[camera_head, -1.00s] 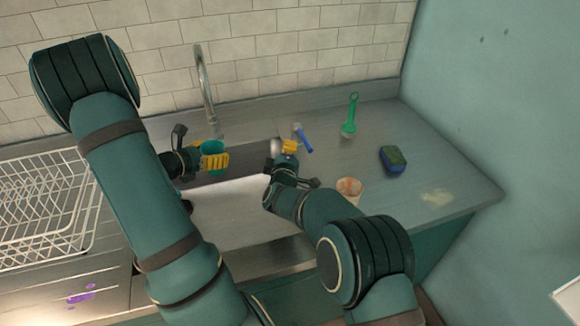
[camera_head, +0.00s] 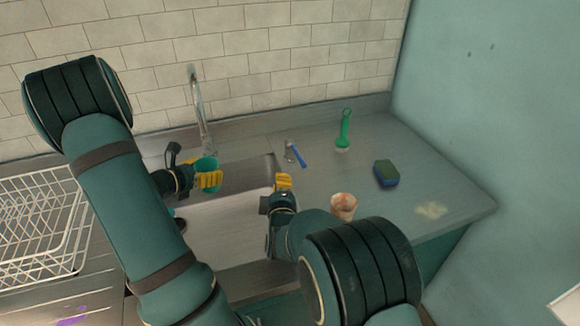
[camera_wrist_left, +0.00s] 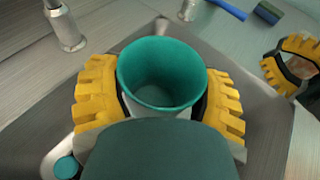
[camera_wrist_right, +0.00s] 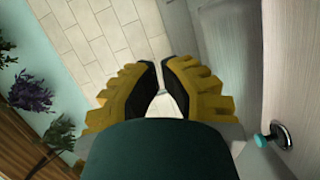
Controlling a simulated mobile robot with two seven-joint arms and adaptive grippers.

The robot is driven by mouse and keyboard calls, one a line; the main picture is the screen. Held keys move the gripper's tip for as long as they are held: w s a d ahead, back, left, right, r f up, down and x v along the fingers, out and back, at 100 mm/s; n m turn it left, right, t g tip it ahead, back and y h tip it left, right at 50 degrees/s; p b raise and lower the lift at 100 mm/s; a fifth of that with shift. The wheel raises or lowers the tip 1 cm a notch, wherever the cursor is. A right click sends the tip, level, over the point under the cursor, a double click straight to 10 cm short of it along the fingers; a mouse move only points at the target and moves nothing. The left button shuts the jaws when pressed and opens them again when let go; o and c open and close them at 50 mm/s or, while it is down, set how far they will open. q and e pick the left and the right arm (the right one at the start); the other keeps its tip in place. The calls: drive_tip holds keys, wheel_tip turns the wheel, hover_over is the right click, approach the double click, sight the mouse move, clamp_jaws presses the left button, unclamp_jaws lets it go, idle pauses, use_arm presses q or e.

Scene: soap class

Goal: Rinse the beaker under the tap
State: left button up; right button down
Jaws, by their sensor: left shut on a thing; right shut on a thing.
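A teal beaker (camera_head: 207,171) is held by my left gripper (camera_head: 203,178) over the sink, close to the tap. In the left wrist view the beaker (camera_wrist_left: 162,75) is mouth up between the yellow fingers, and no water shows in it. The metal tap (camera_head: 203,115) stands behind the sink; its blue lever (camera_head: 298,154) is to the right. My right gripper (camera_head: 283,184) is above the sink's right edge, apart from lever and beaker. In the right wrist view its fingers (camera_wrist_right: 160,85) are close together; what lies between them cannot be made out.
The sink (camera_head: 225,223) has a drain with a small teal piece (camera_wrist_left: 66,168). A stained cup (camera_head: 343,207), a green brush (camera_head: 344,130) and a sponge (camera_head: 386,173) stand on the right counter beside a pale smear (camera_head: 431,210). A white rack (camera_head: 38,230) is at left.

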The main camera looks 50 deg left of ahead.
sight(296, 154)
drive_tip(key=w+a, duration=0.2)
drive_tip(key=w, duration=0.1)
drive_tip(key=w+a, duration=0.2)
drive_tip(key=w, duration=0.1)
drive_tip(key=w+a+f, duration=0.1)
drive_tip(key=w+a, duration=0.1)
drive_tip(key=w, duration=0.1)
drive_tip(key=shift+w+a, duration=0.2)
drive_tip(key=shift+w+f, duration=0.1)
drive_tip(key=shift+w, duration=0.05)
idle(0.4)
use_arm(q)
drive_tip(key=shift+s, duration=0.1)
use_arm(e)
drive_tip(key=shift+w+d+f, duration=0.1)
drive_tip(key=shift+w+d, duration=0.3)
drive_tip(key=shift+w, duration=0.25)
